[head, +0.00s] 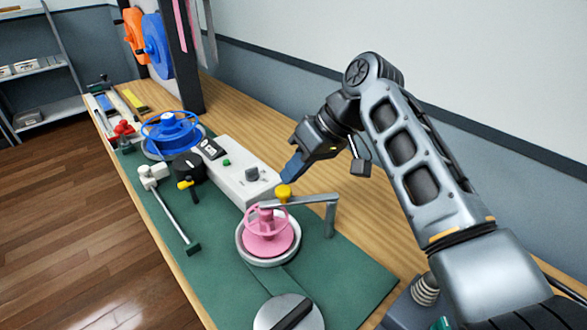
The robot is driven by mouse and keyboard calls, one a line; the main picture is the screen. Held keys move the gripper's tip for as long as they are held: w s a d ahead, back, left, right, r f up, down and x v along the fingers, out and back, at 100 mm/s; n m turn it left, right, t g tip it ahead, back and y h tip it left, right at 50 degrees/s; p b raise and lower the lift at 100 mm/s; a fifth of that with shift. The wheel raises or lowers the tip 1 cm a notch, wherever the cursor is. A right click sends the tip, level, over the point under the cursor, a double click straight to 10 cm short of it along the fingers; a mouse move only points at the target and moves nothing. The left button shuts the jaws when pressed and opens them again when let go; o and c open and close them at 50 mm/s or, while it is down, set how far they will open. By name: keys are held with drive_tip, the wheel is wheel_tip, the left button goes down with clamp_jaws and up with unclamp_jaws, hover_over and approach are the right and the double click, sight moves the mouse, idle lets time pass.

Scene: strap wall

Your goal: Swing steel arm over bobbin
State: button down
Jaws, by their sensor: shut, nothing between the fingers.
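The steel arm (303,200) is a grey bar on an upright post at its right end. Its left end lies over the pink bobbin (268,239), near the bobbin's hub; I cannot tell whether it touches. The pink bobbin sits in a round grey dish (245,256) on the green mat. My gripper (286,178) is shut and empty, pointing down and left. In the picture its tip is just above a yellow knob (284,191), close to the steel arm's left half; contact cannot be told.
A white control box (233,172) stands behind the bobbin, with a blue reel (171,131) farther back. A white fitting with a rod (170,210) lies at left. A round grey disc (288,313) is in front. The green mat at right (350,275) is clear.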

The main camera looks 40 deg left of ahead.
drive_tip(key=b+v, duration=0.1)
drive_tip(key=v, duration=0.7)
drive_tip(key=shift+s+a+f, duration=0.1)
drive_tip(key=shift+s, duration=0.05)
idle(0.6)
